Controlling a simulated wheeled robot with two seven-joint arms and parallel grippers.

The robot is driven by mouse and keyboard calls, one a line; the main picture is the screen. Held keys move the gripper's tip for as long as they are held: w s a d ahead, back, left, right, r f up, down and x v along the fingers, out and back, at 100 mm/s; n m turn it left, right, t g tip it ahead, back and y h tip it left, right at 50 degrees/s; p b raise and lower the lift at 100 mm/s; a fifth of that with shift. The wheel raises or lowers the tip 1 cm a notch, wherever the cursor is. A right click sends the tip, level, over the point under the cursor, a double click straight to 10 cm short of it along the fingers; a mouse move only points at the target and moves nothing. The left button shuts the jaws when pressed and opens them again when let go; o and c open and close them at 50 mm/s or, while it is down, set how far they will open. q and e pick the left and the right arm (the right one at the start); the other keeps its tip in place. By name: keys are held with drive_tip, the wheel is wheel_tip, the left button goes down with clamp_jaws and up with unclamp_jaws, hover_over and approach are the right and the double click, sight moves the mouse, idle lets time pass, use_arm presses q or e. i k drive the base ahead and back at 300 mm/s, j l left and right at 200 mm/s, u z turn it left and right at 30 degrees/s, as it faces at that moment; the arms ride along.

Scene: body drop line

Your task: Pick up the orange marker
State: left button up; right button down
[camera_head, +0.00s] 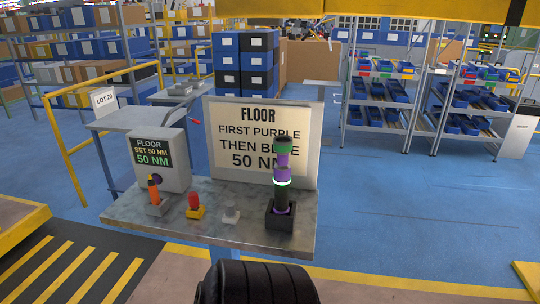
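The orange marker (153,190) stands upright, slightly tilted, in a small grey holder (158,208) at the left end of the grey workbench top (240,242). Its upper part is orange with a darker tip. Neither of my grippers is in view, and nothing is touching the marker.
Behind are a grey display box (160,160) and a large sign (262,140). The bench's front strip is clear.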

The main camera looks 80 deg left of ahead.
sight(154, 197)
drive_tip(key=u, duration=3.45)
